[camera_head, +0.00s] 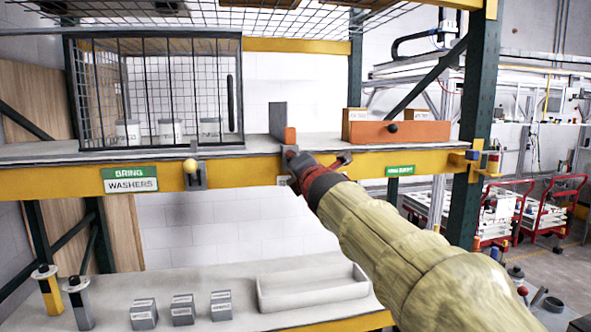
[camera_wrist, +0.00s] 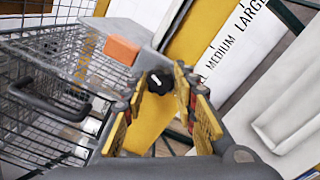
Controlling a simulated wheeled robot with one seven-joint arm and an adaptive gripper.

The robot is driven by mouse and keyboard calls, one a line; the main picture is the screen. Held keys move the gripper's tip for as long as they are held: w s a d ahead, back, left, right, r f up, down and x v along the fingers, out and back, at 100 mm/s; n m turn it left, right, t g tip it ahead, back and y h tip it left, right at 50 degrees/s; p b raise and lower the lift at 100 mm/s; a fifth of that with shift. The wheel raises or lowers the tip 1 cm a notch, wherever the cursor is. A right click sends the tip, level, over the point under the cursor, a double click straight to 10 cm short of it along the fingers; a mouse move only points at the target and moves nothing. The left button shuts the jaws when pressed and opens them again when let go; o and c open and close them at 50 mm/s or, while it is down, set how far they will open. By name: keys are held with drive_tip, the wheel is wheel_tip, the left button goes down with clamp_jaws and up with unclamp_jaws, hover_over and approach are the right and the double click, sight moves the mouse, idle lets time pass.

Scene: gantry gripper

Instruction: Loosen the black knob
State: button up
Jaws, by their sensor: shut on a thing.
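The black knob (camera_wrist: 158,83) shows in the wrist view, at the front edge of the yellow shelf beam. My gripper (camera_wrist: 161,88) has its two yellow-padded fingers on either side of the knob and is shut on it. In the head view, my gripper (camera_head: 291,163) is at the shelf's front edge, just below an upright grey plate (camera_head: 278,119) with an orange block (camera_head: 290,136). The knob is hidden behind my gripper there. The orange block also shows in the wrist view (camera_wrist: 122,50).
A wire cage (camera_head: 155,90) with white containers stands left on the shelf. A yellow knob (camera_head: 190,166) is on the beam (camera_head: 240,171) to the left. A white tray (camera_head: 312,287) and grey blocks lie below.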

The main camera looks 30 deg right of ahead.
drive_tip(key=n, duration=0.4)
drive_tip(key=shift+n, duration=0.3)
drive_tip(key=shift+b, duration=0.3)
drive_tip(key=o, duration=1.1)
drive_tip(key=shift+o, duration=0.2)
drive_tip(key=shift+s+a, duration=0.1)
drive_tip(key=v, duration=1.1)
drive_tip(key=shift+s, duration=0.3)
drive_tip(key=shift+a, duration=0.1)
